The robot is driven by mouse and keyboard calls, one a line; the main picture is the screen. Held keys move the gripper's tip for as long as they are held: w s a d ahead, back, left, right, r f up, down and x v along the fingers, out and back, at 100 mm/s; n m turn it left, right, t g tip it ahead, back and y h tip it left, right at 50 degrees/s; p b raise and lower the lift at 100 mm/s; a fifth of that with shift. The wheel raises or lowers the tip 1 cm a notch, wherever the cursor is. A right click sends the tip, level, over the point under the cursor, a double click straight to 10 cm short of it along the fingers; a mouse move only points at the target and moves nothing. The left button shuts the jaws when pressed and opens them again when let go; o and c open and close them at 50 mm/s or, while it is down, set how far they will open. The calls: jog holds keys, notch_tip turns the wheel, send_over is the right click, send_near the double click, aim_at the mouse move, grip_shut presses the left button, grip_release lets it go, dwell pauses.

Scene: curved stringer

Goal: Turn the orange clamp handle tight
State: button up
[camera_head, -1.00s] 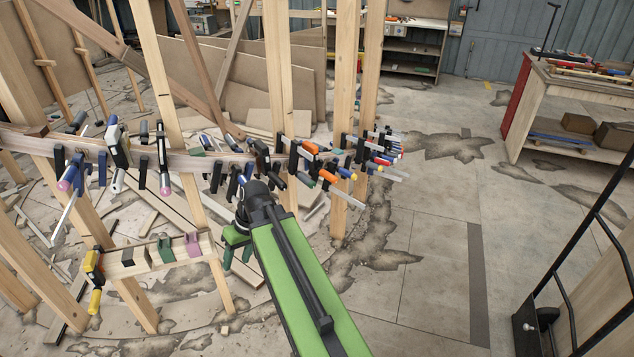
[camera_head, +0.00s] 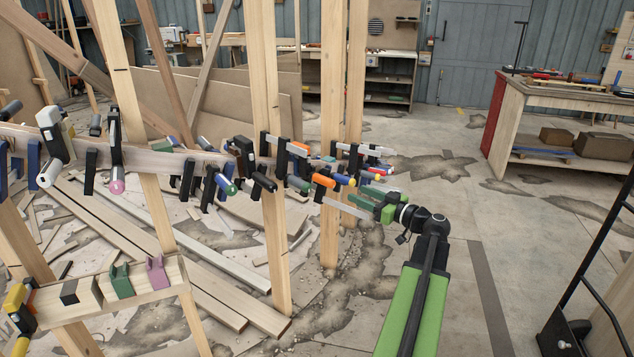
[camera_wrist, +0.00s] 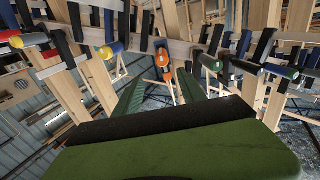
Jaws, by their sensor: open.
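In the wrist view an orange clamp handle (camera_wrist: 163,58) points at the camera, roughly centred beyond my fingers and apart from them. My gripper (camera_wrist: 160,82) is open and empty, its two green fingers spread below the handle. In the head view my gripper (camera_head: 362,206) is at the right end of the clamp row, turned toward it.
Neighbouring clamps crowd the curved stringer, including a green-ended handle (camera_wrist: 211,62) and a yellow-ended handle (camera_wrist: 107,52). Wooden uprights (camera_head: 332,120) stand among them. A yellow clamp (camera_head: 20,305) is on the lower left board.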

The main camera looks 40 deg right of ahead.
aim_at(309, 173)
jog(key=w, duration=0.5)
jog(key=w+a, duration=0.1)
jog(key=w, duration=1)
jog(key=shift+w+a, duration=0.15)
jog(key=shift+w, duration=0.25)
